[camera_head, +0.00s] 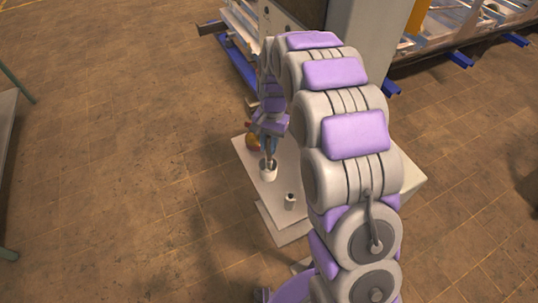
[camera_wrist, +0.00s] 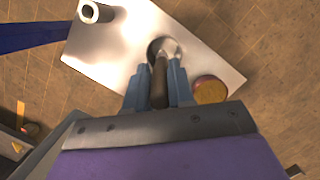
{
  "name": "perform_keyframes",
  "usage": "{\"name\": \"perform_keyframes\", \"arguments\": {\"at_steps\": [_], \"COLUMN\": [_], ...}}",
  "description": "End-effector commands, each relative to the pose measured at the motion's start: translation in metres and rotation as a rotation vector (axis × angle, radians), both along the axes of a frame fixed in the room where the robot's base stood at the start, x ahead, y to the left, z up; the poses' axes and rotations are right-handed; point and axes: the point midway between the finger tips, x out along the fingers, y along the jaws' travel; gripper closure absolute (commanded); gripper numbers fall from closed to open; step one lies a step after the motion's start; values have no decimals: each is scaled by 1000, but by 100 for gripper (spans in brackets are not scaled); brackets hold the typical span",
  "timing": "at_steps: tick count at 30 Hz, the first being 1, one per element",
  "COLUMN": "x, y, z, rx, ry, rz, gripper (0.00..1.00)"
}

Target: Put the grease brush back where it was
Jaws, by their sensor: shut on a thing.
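My gripper (camera_wrist: 159,82) has blue fingers and is shut on the brown handle of the grease brush (camera_wrist: 159,75). A round cup (camera_wrist: 176,43) lies straight beyond the fingertips in the wrist view, and the brush's far end overlaps its opening. I cannot tell how deep the brush reaches into it. In the head view the white cup (camera_head: 268,174) stands on the pale tabletop, with my gripper (camera_head: 268,152) just above it, pointing down. The brush is mostly hidden there by the fingers.
The pale table (camera_head: 277,228) also holds a small white hollow cylinder (camera_head: 290,202) in front and a round orange-yellow item (camera_wrist: 210,91) beside the cup. A grey cabinet and blue-footed metal frame (camera_head: 461,58) stand behind. Brown tiled floor (camera_head: 120,150) is open at left.

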Motion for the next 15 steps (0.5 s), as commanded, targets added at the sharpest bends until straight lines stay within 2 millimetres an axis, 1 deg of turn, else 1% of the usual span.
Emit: {"name": "perform_keyframes", "arguments": {"at_steps": [1,5,10,12,15], "x": [0,-1,-2,-1,-1], "y": [1,1,0,0,-1], "z": [-6,-17,-41,-45,-45], "rx": [-1,-1,-1,-1,1], "ry": [0,3,6,4,4], "rz": [1,1,1,0,1], "gripper": [100,100,100,100,100]}}
